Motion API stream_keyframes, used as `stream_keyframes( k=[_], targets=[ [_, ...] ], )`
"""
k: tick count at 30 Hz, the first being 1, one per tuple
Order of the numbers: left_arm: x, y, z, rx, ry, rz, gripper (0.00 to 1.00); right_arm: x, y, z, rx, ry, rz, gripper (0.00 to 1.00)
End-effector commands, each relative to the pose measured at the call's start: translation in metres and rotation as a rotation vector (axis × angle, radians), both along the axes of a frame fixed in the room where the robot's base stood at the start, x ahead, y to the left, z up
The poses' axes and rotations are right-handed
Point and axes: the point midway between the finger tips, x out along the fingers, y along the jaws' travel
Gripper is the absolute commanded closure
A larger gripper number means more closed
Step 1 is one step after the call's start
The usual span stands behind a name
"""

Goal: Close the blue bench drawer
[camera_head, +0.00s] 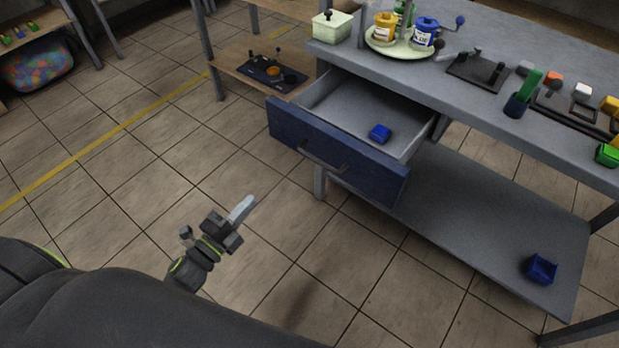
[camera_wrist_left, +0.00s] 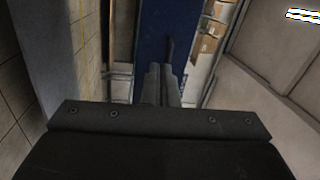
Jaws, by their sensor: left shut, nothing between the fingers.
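The blue bench drawer (camera_head: 338,160) stands pulled out from under the grey workbench top in the head view. A dark bar handle (camera_head: 322,158) is on its blue front, and a small blue block (camera_head: 380,133) lies inside on the grey bottom. My left gripper (camera_head: 244,207) is shut and empty, in front of the drawer and apart from it, at the lower left. In the left wrist view its fingers (camera_wrist_left: 161,85) are together, with the blue drawer front (camera_wrist_left: 168,22) beyond them. My right gripper is not in view.
A blue bin (camera_head: 541,268) sits on the lower shelf (camera_head: 470,235). The tiled floor before the drawer is clear.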

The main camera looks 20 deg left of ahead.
Motion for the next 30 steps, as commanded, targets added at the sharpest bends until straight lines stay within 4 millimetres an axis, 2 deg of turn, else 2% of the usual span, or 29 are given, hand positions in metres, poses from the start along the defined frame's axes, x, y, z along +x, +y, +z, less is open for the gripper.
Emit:
stream_keyframes(
  k=[1,8,11,16,24,30],
  targets=[
    [-0.001,-0.004,0.001,0.029,-0.037,-0.019,1.0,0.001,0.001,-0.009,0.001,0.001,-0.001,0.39],
    [0.004,-0.015,0.02,0.074,-0.1,-0.05,1.0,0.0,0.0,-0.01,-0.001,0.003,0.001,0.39],
    [0.017,-0.019,0.023,0.072,-0.1,-0.049,1.0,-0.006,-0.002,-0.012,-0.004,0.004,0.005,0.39],
    [0.05,-0.031,0.031,0.07,-0.1,-0.048,1.0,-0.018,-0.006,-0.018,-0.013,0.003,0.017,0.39],
    [0.1,-0.05,0.039,0.07,-0.097,-0.048,1.0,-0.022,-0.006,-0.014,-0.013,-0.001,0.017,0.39],
    [0.121,-0.058,0.041,0.071,-0.094,-0.046,1.0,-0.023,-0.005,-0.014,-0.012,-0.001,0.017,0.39]
  ],
)
